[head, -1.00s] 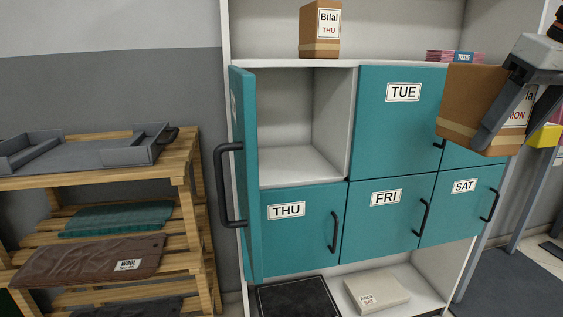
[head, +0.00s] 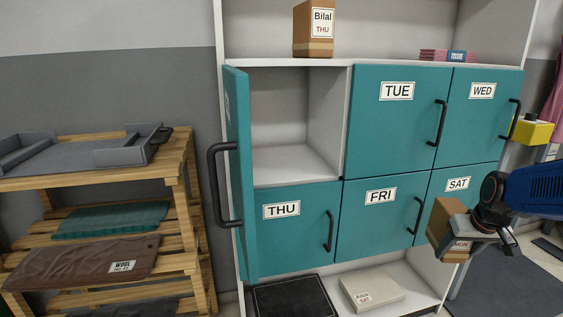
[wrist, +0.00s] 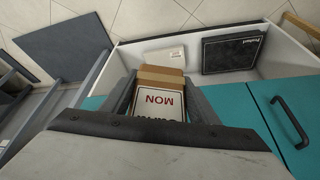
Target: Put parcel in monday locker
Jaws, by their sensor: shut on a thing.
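The brown parcel (head: 448,222) has a white label reading MON. My gripper (head: 462,237) is shut on it at the lower right in the head view, in front of the SAT door. In the wrist view the parcel (wrist: 160,95) sits between the fingers with its MON label facing the camera. The open locker compartment (head: 294,165) is at the upper left of the teal block and is empty. Its teal door (head: 238,170) is swung open on the left, its label side turned mostly away, so its day cannot be read.
The TUE (head: 400,120), WED (head: 482,120), THU (head: 290,235), FRI (head: 380,222) and SAT (head: 445,200) doors are shut. A Bilal THU parcel (head: 314,30) stands on top. A wooden rack (head: 185,200) stands left. A pale box (head: 372,292) and black case (head: 290,298) lie below.

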